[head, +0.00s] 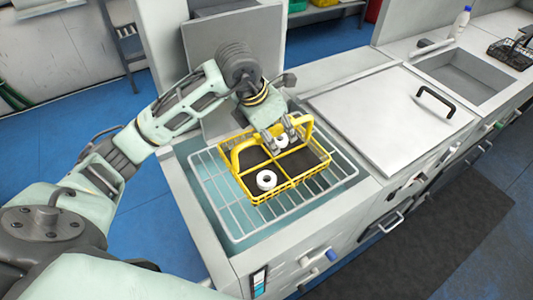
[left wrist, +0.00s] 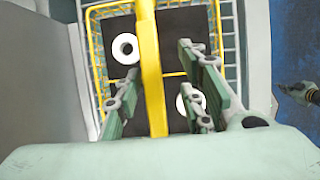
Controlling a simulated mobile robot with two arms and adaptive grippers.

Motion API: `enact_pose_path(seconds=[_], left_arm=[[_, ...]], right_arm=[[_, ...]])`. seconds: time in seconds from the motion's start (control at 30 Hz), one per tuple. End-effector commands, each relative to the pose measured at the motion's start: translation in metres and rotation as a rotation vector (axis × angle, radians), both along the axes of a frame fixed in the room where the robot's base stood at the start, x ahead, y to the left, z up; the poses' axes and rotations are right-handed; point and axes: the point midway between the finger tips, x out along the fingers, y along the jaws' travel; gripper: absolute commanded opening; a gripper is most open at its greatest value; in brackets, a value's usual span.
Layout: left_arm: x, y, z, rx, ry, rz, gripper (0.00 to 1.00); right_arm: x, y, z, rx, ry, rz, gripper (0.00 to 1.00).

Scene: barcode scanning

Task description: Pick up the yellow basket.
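The yellow basket (head: 303,178) stands on the wire rack in the sink. It has a raised yellow handle (left wrist: 150,70), dark compartment floors and yellow dividers. White rolls lie in it: one (head: 267,180) at the near left, one (head: 283,140) partly hidden under my left gripper. My left gripper (head: 284,131) is at the handle from above. In the left wrist view its two fingers (left wrist: 160,92) are apart, one on each side of the handle, with gaps visible. A grey part that looks like my right gripper (left wrist: 299,93) shows at that view's right edge, too small to read.
The wire rack (head: 228,200) spans the sink (head: 352,178). A grey panel (head: 205,40) stands behind it. A lid with a black handle (head: 435,103) covers the counter to the right. Farther right are a second basin (head: 465,77), a white bottle (head: 460,22) and a dark basket (head: 512,53).

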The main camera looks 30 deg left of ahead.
Motion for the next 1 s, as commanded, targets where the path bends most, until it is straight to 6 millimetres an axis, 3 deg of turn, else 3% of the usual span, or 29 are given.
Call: enact_pose_path(seconds=[0.07,0.47,1.0], left_arm=[[0.0,0.0,0.0,0.0,0.0,0.0,0.36],[0.0,0.0,0.0,0.0,0.0,0.0,0.01],[0.0,0.0,0.001,-0.001,-0.001,0.0,0.0]], right_arm=[[0.001,-0.007,0.0,-0.008,-0.001,0.0,0.0],[0.005,-0.018,0.001,-0.021,-0.007,-0.004,0.0],[0.005,-0.003,0.0,-0.003,-0.007,-0.004,0.0]])
